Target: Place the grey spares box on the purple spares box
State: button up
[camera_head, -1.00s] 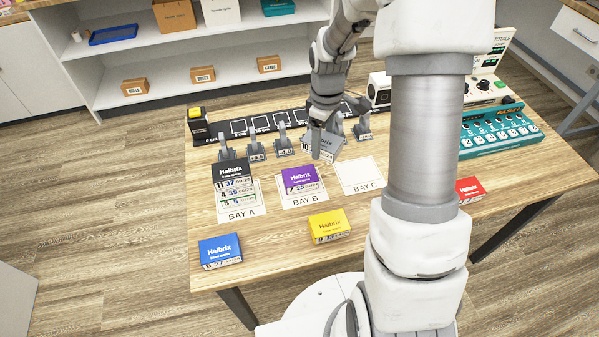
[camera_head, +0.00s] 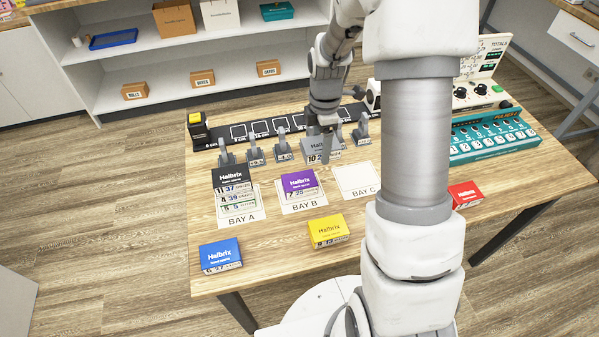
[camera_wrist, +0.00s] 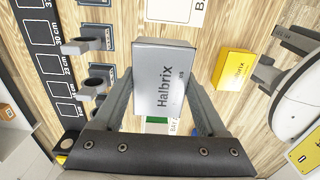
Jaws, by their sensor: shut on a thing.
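The grey spares box (camera_head: 315,147) is between the fingers of my gripper (camera_head: 326,146), which is shut on it. In the head view it is behind the purple box and a little to its right, and one finger covers part of it. In the wrist view the grey box (camera_wrist: 163,62) fills the gap between the fingers (camera_wrist: 163,88), its Halbrix face towards the camera. The purple spares box (camera_head: 299,182) is on the BAY B mat (camera_head: 303,206). I cannot make out the purple box in the wrist view.
A dark-topped stack (camera_head: 233,180) stands on BAY A, left of the purple box. The BAY C mat (camera_head: 357,177) is empty. Yellow (camera_head: 327,227), blue (camera_head: 219,251) and red (camera_head: 465,193) boxes lie nearer the front and right. Grey upright holders (camera_head: 255,150) line the back.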

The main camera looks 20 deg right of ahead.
send_over(299, 180)
notch_tip(299, 180, down, 4)
jog(key=shift+r, duration=0.15)
jog(key=shift+f+b, duration=0.3)
jog(key=shift+f, duration=1.6)
jog(key=shift+f, duration=0.25)
jog(key=o, duration=1.4)
jog(key=shift+r, duration=0.1)
